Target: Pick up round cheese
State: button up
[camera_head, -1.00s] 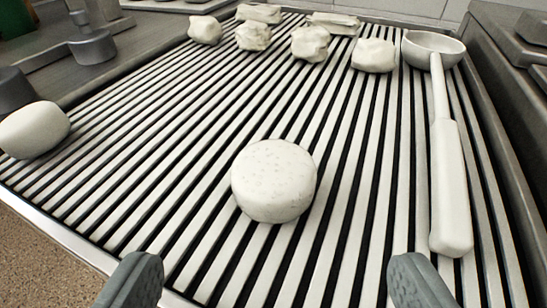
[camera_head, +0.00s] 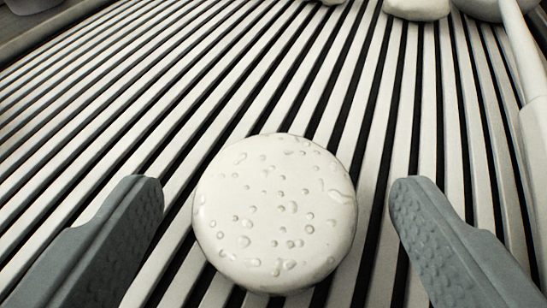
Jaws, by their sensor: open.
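The round cheese (camera_head: 274,212) is a white disc with small dimples on its top. It lies flat on a slatted white rack (camera_head: 200,75), at the lower middle of the view. My gripper (camera_head: 275,190) is open, with one grey finger to the left of the cheese and one to the right. There is a gap between each finger and the cheese, and neither finger appears to touch it. How high the fingertips are above the slats is hard to tell.
A white ladle (camera_head: 526,60) lies along the right edge. A pale lump (camera_head: 417,8) sits at the top right, partly cut off. A grey object (camera_head: 32,4) is at the top left corner. The slats around the cheese are clear.

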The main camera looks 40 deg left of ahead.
jog(key=shift+x, duration=1.2)
jog(key=c, duration=1.1)
